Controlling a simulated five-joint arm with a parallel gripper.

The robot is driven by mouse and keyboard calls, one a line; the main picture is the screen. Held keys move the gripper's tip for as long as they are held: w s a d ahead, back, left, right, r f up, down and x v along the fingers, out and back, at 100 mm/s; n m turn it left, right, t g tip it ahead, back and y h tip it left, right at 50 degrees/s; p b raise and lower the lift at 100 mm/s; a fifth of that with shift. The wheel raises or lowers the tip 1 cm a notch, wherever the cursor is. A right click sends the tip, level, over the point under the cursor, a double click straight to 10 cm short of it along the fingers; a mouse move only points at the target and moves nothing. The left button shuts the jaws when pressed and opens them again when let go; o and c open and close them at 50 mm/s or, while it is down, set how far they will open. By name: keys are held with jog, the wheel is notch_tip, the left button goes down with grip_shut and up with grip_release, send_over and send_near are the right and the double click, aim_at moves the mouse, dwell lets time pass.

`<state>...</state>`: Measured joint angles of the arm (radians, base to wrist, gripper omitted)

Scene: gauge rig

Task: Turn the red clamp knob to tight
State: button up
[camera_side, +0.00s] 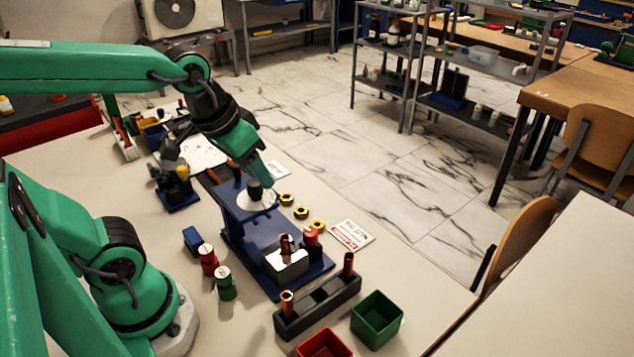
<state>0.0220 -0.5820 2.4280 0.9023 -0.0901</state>
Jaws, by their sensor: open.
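The blue gauge rig (238,228) stands on the pale table in the middle of the view. A small red part (310,238), which looks like the red clamp knob, sits at the right edge of the rig, beside a silver block (288,266) with a copper-coloured piece on it. Whether it is loose or tight cannot be told. A white dial (250,203) with a black knob (255,188) is at the rig's far end. My gripper (262,178) is open, pointing down close to the dial and apart from the red part. Its far finger is partly hidden.
Red (208,260) and green (226,284) cylinders stand left of the rig. A dark rack (318,306) with copper-coloured pins, a green bin (377,320) and a red bin (325,344) stand in front. Several yellow nuts (286,199) and a sign card (351,235) lie right.

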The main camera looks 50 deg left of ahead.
aim_at(310, 232)
jog(key=w+d+f+n+g, duration=0.1)
jog(key=w+f, duration=0.1)
jog(key=w, duration=0.1)
jog(key=w+d+f+n+g, duration=0.1)
jog(key=w+f, duration=0.1)
jog(key=f, duration=0.1)
jog(key=w+d+f+g, duration=0.1)
jog(key=w+f+g, duration=0.1)
jog(key=w+f, duration=0.1)
jog(key=shift+w+f+n, duration=0.25)
jog(key=shift+w+n, duration=0.1)
jog(key=shift+n, duration=0.05)
jog(key=shift+w+d+f, duration=0.15)
jog(key=shift+w+f, duration=0.2)
jog(key=shift+f, duration=0.2)
jog(key=shift+f, duration=0.15)
jog(key=shift+d+f, duration=0.1)
jog(key=shift+f, duration=3.65)
jog(key=shift+c, duration=0.4)
jog(key=c, duration=0.9)
